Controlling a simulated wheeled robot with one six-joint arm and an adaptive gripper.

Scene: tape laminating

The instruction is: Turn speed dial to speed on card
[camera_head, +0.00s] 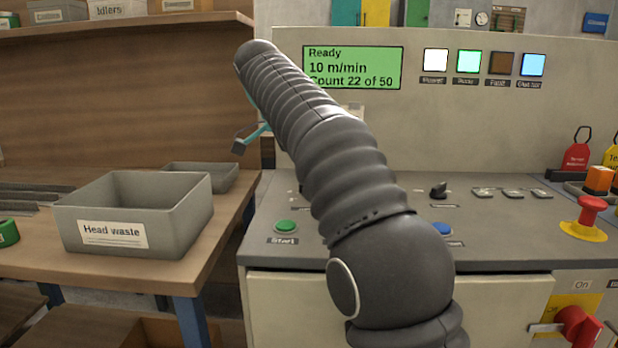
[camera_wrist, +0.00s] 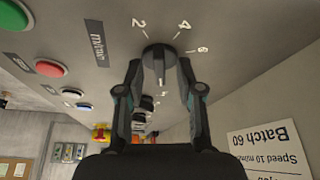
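The speed dial (camera_wrist: 158,58) is a dark round knob with a raised grey ridge, seen in the wrist view. The card (camera_wrist: 265,150) is upside down in the wrist view and reads "Batch 60" and "Speed 10 m/min". The display (camera_head: 353,68) reads "Ready", "10 m/min" and "Count 22 of 50". My arm hides the dial in the head view.
A green Start button (camera_head: 286,226), a blue button (camera_head: 442,229) and a black selector knob (camera_head: 438,189) are on the panel. A red mushroom button (camera_head: 590,212) stands at the right. A grey "Head waste" bin (camera_head: 135,213) sits on the left bench.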

